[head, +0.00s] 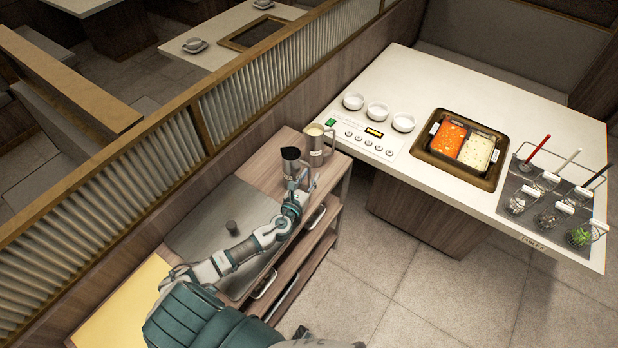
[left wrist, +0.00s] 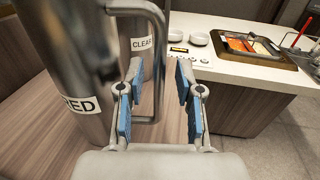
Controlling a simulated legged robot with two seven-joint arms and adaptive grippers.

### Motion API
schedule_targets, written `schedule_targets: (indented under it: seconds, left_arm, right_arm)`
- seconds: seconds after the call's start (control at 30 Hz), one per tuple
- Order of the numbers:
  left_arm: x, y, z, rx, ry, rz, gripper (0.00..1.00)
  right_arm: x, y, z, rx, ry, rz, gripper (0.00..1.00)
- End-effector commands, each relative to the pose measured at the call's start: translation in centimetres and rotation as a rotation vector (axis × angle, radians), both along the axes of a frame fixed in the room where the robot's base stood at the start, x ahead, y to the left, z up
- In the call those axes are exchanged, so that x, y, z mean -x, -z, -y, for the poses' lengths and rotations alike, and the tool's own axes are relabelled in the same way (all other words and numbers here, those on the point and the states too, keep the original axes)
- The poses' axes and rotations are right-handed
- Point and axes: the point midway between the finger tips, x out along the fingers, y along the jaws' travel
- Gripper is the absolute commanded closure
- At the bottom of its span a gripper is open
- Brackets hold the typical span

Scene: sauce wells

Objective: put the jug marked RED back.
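The jug marked RED (head: 291,167) is a steel jug with a dark top, standing upright on the wooden cart's top. In the left wrist view the RED jug (left wrist: 80,85) fills the left side, with its label and looped handle showing. My left gripper (head: 303,184) is at its handle. In the left wrist view the gripper (left wrist: 160,90) is open, and the handle's upright bar shows between the fingers, with no clear grip on it. The jug marked CLEAR (left wrist: 140,55) stands just behind; it also shows in the head view (head: 318,150). My right gripper is out of view.
The hotpot (head: 426,152) with red and pale broths sits in the white table (head: 470,90). Several white bowls (head: 377,111) stand near a control panel (head: 366,139). A rack of baskets (head: 550,207) is at right. A slatted partition (head: 240,105) runs behind the cart.

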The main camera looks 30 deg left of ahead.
Motion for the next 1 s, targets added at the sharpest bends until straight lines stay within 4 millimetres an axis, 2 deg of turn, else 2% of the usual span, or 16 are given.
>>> schedule_targets:
  seconds: [0.13, 0.27, 0.5, 0.7, 0.83, 1.0]
  left_arm:
    - [0.1, -0.1, 0.0, 0.000, 0.000, 0.000, 0.65]
    - [1.6, 0.1, 0.2, -0.002, 0.002, -0.002, 0.65]
    - [7.0, 0.2, 0.7, 0.000, 0.002, -0.004, 0.65]
    - [10.5, 0.2, 1.1, -0.001, 0.002, -0.002, 0.65]
    - [11.6, 0.1, 1.1, -0.001, 0.001, -0.001, 0.65]
    - [12.0, -0.1, 1.2, 0.000, 0.000, 0.001, 0.65]
  right_arm:
    - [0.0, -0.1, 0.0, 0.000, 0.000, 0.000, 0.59]
    - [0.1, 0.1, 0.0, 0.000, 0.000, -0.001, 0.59]
    - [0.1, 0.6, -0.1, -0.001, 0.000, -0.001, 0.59]
    - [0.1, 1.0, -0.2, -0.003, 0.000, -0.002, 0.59]
    - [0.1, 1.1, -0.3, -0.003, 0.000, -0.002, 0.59]
    - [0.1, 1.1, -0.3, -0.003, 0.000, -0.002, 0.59]
